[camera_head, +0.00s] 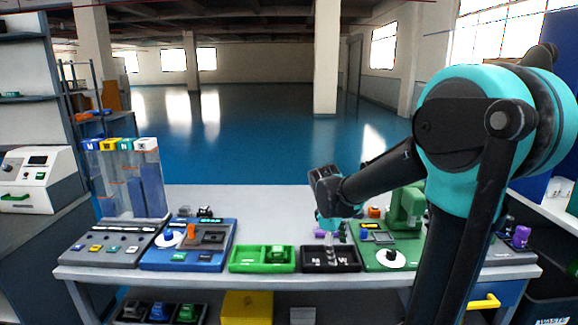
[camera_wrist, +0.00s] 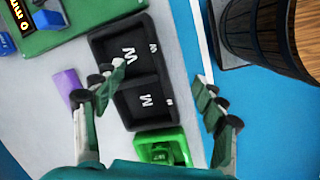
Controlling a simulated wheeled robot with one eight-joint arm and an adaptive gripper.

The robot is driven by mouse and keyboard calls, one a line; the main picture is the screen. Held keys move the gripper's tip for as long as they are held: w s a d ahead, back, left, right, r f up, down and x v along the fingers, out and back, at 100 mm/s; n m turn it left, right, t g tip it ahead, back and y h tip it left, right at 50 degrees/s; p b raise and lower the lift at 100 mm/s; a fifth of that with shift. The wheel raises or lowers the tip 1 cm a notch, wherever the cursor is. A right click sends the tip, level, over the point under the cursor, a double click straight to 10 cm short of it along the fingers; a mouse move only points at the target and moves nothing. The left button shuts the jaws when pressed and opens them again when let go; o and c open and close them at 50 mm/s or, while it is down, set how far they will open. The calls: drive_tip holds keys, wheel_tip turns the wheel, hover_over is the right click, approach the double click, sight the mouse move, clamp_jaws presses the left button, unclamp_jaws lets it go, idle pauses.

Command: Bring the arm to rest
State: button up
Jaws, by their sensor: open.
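My arm reaches in from the right in the head view and bends down over the bench. My gripper (camera_head: 335,232) hangs above the black tray. In the wrist view, my gripper (camera_wrist: 158,88) has its two fingers spread wide apart with nothing between them. The black two-part tray (camera_head: 345,262) lies below the fingers, and its white-marked compartments look empty in the wrist view (camera_wrist: 142,122). The fingers appear above the tray.
The bench (camera_head: 250,205) holds a green tray (camera_head: 240,262) with a green item, a blue station (camera_head: 200,262), a grey station (camera_head: 100,252) with clear columns (camera_head: 148,175), and a green station (camera_head: 375,258). A purple object (camera_wrist: 68,86) lies near the black tray. Open floor lies behind.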

drive_tip(key=s+d+f+m+t+y, duration=0.1)
drive_tip(key=s+d+f+m, duration=0.1)
drive_tip(key=s+f+m, duration=0.2)
drive_tip(key=s+d+f+m+t+y, duration=0.1)
drive_tip(key=s+d+f+m+t, duration=0.1)
drive_tip(key=s+m, duration=0.5)
drive_tip(key=s+f, duration=0.1)
drive_tip(key=s, duration=0.2)
drive_tip(key=shift+s+f+y, duration=0.15)
drive_tip(key=shift+f+y, duration=0.15)
drive_tip(key=shift+f, duration=0.1)
